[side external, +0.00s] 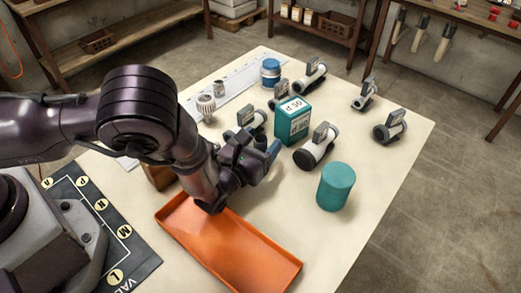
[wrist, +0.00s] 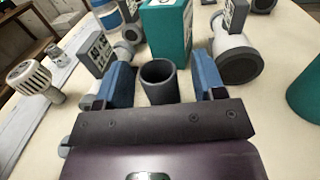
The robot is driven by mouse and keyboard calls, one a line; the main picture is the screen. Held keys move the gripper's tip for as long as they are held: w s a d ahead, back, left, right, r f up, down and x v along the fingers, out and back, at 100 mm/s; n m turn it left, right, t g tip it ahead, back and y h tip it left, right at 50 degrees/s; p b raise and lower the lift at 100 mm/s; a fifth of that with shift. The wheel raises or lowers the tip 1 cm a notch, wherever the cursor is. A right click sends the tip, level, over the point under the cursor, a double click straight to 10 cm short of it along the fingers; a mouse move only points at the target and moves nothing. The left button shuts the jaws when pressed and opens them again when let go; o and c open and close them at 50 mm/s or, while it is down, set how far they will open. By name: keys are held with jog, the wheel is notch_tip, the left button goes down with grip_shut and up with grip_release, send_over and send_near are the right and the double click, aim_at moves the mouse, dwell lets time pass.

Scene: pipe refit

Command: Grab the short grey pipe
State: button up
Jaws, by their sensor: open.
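A short, dark grey open-ended pipe (wrist: 158,84) stands upright in the wrist view, just ahead of my gripper. My gripper (wrist: 164,76) is open, with one blue finger on each side of the pipe. I cannot tell whether either finger touches it; gaps seem to show on both sides. The pipe's lower part is hidden behind the gripper body. In the side external view my gripper (side external: 263,152) is low over the table, in front of the teal box, and I cannot clearly pick out the pipe there.
A teal box (side external: 292,122) marked "d 50" stands just beyond the gripper. Several white pipe pieces with grey tags lie around it, one (side external: 316,148) close on the right. A teal cylinder (side external: 335,187) stands right. An orange tray (side external: 285,275) lies in front. The table's right front is clear.

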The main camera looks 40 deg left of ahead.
jog(key=shift+c, duration=0.4)
jog(key=c, duration=0.9)
